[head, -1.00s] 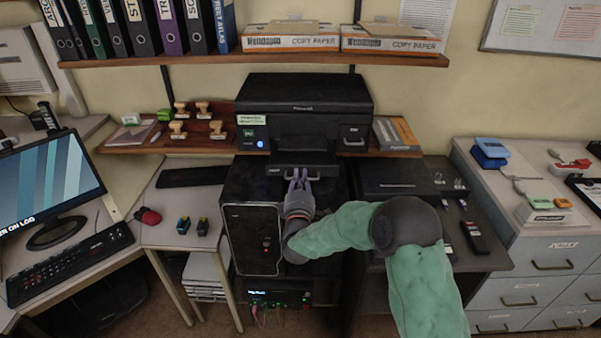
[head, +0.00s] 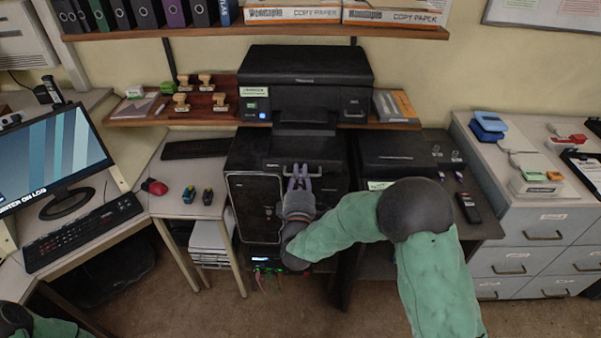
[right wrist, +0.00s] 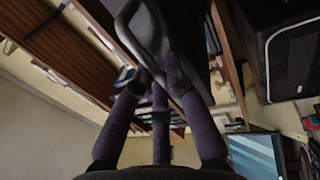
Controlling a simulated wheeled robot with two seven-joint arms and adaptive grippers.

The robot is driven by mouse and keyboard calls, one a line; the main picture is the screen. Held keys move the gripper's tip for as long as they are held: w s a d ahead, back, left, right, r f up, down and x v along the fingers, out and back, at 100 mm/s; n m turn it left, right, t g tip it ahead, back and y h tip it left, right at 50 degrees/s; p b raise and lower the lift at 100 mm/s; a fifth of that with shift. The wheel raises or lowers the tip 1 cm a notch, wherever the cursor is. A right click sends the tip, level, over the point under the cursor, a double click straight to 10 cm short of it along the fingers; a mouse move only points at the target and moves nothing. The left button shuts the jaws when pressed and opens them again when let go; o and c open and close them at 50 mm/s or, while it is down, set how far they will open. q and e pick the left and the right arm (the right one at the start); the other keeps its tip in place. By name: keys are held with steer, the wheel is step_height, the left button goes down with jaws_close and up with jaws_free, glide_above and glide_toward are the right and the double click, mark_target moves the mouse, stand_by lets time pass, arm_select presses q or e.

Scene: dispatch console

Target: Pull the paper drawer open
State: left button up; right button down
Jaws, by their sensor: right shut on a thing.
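The black printer (head: 305,78) stands on the wooden wall shelf. Its paper drawer (head: 290,147) juts out from the lower front toward me, over the dark computer tower. The drawer's pale handle (head: 314,174) is on its front edge. My right gripper (head: 299,174) is shut on the handle, its purple-grey fingers reaching it from below in the picture. In the right wrist view my fingers (right wrist: 163,75) close against a dark part, and the handle itself is hard to make out. My left gripper is out of view; only part of my left arm shows at bottom left.
The computer tower (head: 257,207) stands below the drawer. A dark flat device (head: 400,155) is on the right. Wooden stamps (head: 206,82) and a box (head: 393,106) flank the printer. Some floor (head: 190,300) is bare in front.

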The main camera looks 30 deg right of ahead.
steer(key=c, duration=1.5)
jaws_free()
steer(key=shift+f, duration=0.1)
steer(key=v, duration=1.2)
